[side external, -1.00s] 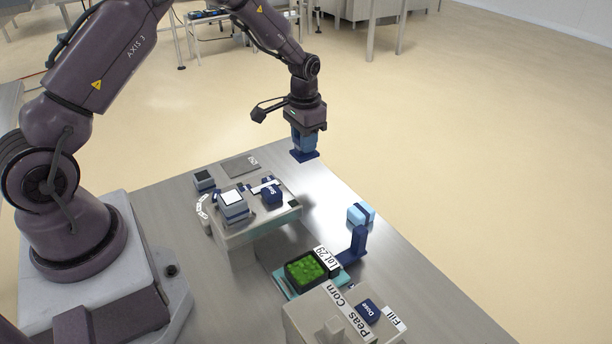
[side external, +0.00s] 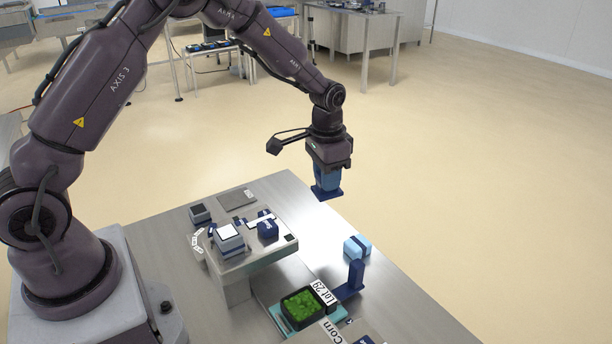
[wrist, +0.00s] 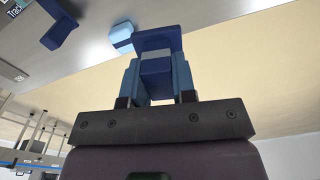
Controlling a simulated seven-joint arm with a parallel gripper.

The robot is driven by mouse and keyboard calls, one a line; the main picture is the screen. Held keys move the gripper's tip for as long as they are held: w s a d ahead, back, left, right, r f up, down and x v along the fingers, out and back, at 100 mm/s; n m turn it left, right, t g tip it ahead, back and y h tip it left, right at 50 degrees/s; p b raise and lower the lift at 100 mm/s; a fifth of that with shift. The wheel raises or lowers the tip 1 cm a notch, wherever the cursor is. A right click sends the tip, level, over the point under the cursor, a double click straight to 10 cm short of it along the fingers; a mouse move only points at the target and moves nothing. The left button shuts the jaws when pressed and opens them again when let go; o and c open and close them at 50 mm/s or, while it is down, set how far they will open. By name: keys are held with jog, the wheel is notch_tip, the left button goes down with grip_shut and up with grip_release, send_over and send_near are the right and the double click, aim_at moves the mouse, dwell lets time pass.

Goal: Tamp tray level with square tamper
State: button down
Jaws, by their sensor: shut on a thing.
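My gripper (side external: 328,176) is shut on a blue tamper with a flat dark-blue square plate (side external: 327,195) at its lower end. It holds the tamper in the air beyond the table's right edge in the side view, well clear of the tray. In the wrist view the tamper (wrist: 155,42) sits between the light-blue fingers (wrist: 157,80). The black tray (side external: 318,317), heaped with green peas, rests in a teal holder (side external: 277,313) beside a "Lot 29" label. Whether the fill is level is hard to tell. The wrist view does not show the tray.
A light-blue block with a navy band (side external: 357,248) and a navy upright stand (side external: 354,279) stand right of the tray. The grey sealer unit (side external: 245,267) with blocks on top is behind. A "Corn" label (side external: 331,330) is at the front. Bare table lies along the right.

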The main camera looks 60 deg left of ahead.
jog(key=s+d+r, duration=0.2)
jog(key=s+d, duration=0.4)
jog(key=d, duration=0.6)
jog(key=n, duration=0.4)
send_near(302, 303)
jog(key=shift+w+d+f, duration=0.1)
jog(key=shift+w+f, duration=0.05)
jog(key=shift+f, duration=2.05)
jog(key=shift+f, duration=0.75)
notch_tip(302, 303, up, 9)
dwell(0.5)
